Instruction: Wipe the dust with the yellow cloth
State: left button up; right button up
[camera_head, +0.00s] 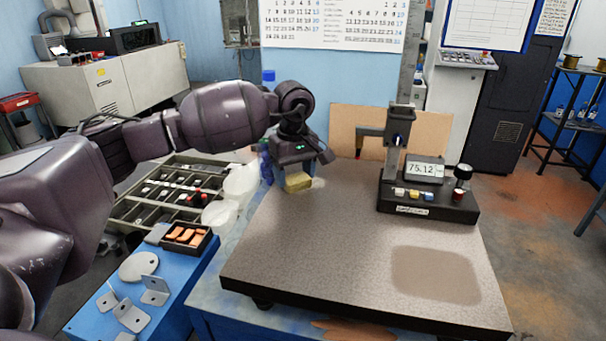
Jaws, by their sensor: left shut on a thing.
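The yellow cloth (297,183) is a small folded block at the back left corner of the speckled stone plate (330,240). My left gripper (298,173) is shut on it from above. The cloth is at or just above the plate; I cannot tell whether it touches. A pale smudge (319,183) shows just right of the cloth. A brownish rounded patch (435,275), which may be the dust, lies on the front right of the plate. My right gripper is not in view.
A black measuring stand (428,195) with a display reading 75.12 stands at the back right of the plate. A parts tray (165,205) and a blue bench with metal brackets (130,315) lie left. The plate's middle is clear.

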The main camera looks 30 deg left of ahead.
aim_at(324, 184)
pick_arm(q)
jog(key=shift+w+a+f+b, duration=0.15)
jog(key=shift+w+a+b, duration=0.15)
jog(key=shift+w+b, duration=0.2)
jog(key=shift+w, duration=0.35)
jog(key=shift+d, duration=0.35)
jog(key=shift+w+d, duration=0.25)
jog(key=shift+d, duration=0.35)
jog(key=shift+w+d+b, duration=0.25)
jog(key=shift+d+b, duration=0.25)
jog(key=shift+d, duration=0.55)
jog(key=shift+w+d, duration=0.2)
jog(key=shift+d, duration=0.45)
jog(key=shift+w+d+b, duration=0.2)
jog(key=shift+d+b, duration=0.15)
jog(key=shift+d, duration=0.35)
jog(key=shift+a, duration=0.1)
